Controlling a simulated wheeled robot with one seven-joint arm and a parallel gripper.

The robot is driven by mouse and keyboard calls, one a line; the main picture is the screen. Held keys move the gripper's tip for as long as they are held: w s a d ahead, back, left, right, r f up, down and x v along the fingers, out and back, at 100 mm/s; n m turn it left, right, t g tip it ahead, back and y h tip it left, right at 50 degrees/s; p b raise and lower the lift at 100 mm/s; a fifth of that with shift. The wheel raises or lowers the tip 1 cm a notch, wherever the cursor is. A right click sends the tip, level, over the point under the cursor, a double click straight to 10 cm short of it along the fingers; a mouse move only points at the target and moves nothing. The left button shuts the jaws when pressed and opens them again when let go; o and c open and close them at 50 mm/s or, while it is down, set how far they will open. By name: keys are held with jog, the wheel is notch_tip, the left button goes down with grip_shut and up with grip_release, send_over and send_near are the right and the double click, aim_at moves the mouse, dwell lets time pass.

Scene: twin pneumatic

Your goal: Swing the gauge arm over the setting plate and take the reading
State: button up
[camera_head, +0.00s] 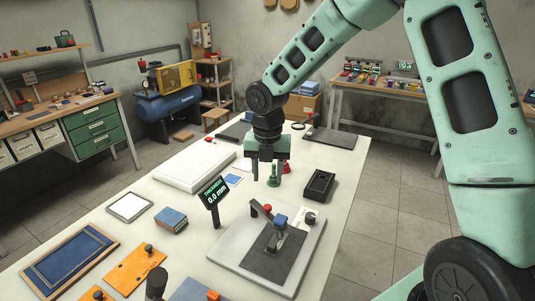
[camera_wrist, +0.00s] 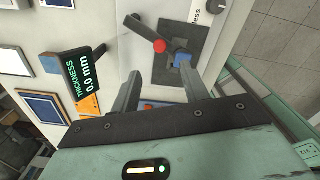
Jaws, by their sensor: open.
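The gauge stands on a pale grey base (camera_head: 228,252) on the white table. Its dark arm (camera_head: 258,208) carries a red knob (camera_head: 267,208) and a blue block (camera_head: 281,220); they also show in the wrist view as a red knob (camera_wrist: 160,46) and a blue block (camera_wrist: 182,58). A dark grey plate (camera_head: 270,256) lies flat under the arm; I cannot tell whether it is the setting plate. The display (camera_head: 215,192) reads thickness 0.0 mm. My gripper (camera_head: 267,176) is open and empty, pointing down above the table, behind the gauge; its fingers also show in the wrist view (camera_wrist: 160,72).
Green (camera_head: 273,178) and red (camera_head: 287,168) pieces stand near my gripper. A blue box (camera_head: 171,220) and orange plate (camera_head: 136,267) lie left.

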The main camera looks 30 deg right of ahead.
notch_tip(320, 180, up, 7)
jog(key=shift+b, duration=0.35)
dwell(0.3)
